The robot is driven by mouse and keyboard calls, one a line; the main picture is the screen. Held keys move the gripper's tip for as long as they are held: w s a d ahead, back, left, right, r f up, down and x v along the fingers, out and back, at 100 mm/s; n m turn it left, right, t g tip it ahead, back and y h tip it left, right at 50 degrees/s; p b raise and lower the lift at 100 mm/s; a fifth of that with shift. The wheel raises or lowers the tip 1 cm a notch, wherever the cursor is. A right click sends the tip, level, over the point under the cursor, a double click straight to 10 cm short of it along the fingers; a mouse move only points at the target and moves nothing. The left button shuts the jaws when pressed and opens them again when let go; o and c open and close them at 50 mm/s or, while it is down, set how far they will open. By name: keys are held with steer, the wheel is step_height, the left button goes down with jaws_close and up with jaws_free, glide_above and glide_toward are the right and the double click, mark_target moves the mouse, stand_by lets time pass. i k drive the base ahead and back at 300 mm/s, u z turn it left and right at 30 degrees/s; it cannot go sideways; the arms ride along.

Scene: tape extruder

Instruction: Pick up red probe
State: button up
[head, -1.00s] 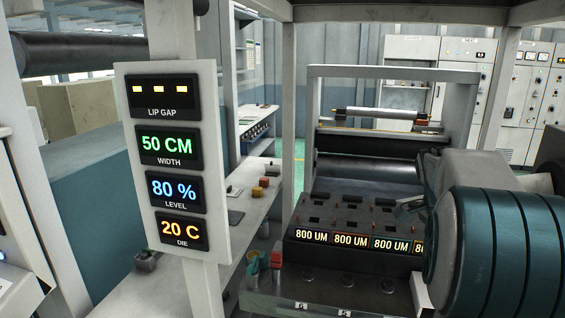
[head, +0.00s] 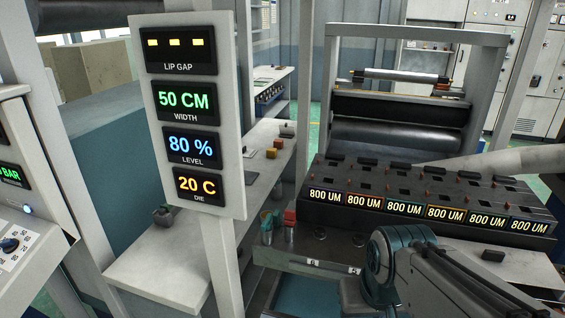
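The red probe (head: 289,222) has a red top and a paler lower part. It stands upright at the left front corner of the machine, beside a similar teal probe (head: 266,226). My gripper (head: 374,272), a teal and grey end of the arm, is at the lower middle of the head view, to the right of the red probe and apart from it. Its fingers cannot be made out, so I cannot tell whether it is open or shut.
A dark block with several 800 UM displays (head: 428,209) lies behind my arm. A post with a display panel (head: 190,120) stands left of the probes. A light bench (head: 165,265) runs behind that post. Metal rollers (head: 390,135) sit at the back.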

mark_target(290, 220)
steer(key=k, duration=1)
steer(key=u, duration=1.9)
steer(key=i, duration=1.45)
steer(key=z, duration=2)
